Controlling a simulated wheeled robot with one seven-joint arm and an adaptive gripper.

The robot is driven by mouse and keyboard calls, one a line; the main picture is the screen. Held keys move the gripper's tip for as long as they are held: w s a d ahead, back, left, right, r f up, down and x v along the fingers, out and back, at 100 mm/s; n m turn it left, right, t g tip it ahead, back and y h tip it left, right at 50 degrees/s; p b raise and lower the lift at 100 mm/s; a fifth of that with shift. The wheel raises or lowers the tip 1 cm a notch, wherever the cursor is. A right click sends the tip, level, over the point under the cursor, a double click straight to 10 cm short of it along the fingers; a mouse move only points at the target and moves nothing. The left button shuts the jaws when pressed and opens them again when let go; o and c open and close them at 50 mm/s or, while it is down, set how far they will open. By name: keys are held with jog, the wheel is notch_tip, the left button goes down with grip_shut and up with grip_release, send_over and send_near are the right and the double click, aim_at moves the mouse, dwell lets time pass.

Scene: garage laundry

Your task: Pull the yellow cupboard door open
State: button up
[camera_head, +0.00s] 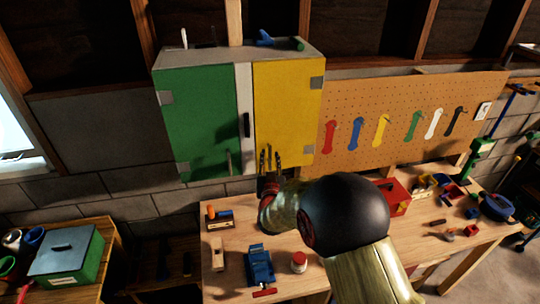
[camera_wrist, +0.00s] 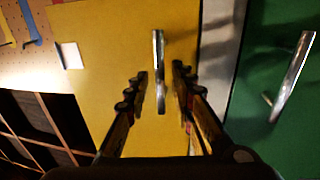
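The cupboard (camera_head: 235,55) hangs on the wall with its yellow door (camera_head: 288,105) on the right, looking shut. The yellow door also fills the middle of the wrist view (camera_wrist: 100,60). Its upright metal bar handle (camera_wrist: 158,70) is low on the door, near the pale strip between the doors. My gripper (camera_head: 269,160) is at the lower part of the yellow door. In the wrist view my gripper (camera_wrist: 160,80) is open, with one finger on each side of the handle and visible gaps. Whether the fingertips reach past the bar is unclear.
The green door (camera_head: 197,120) is beside the yellow one, with its own metal handle (camera_wrist: 291,77). A pegboard (camera_head: 400,120) with coloured wrenches is to the right. Below, the workbench (camera_head: 225,285) holds a blue vise (camera_head: 259,265), a red-topped jar (camera_head: 299,262) and a red box (camera_head: 393,196).

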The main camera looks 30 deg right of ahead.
jog(key=shift+w+d, duration=0.25)
jog(key=shift+w, duration=0.25)
jog(key=c, duration=0.3)
grip_shut()
dwell(0.4)
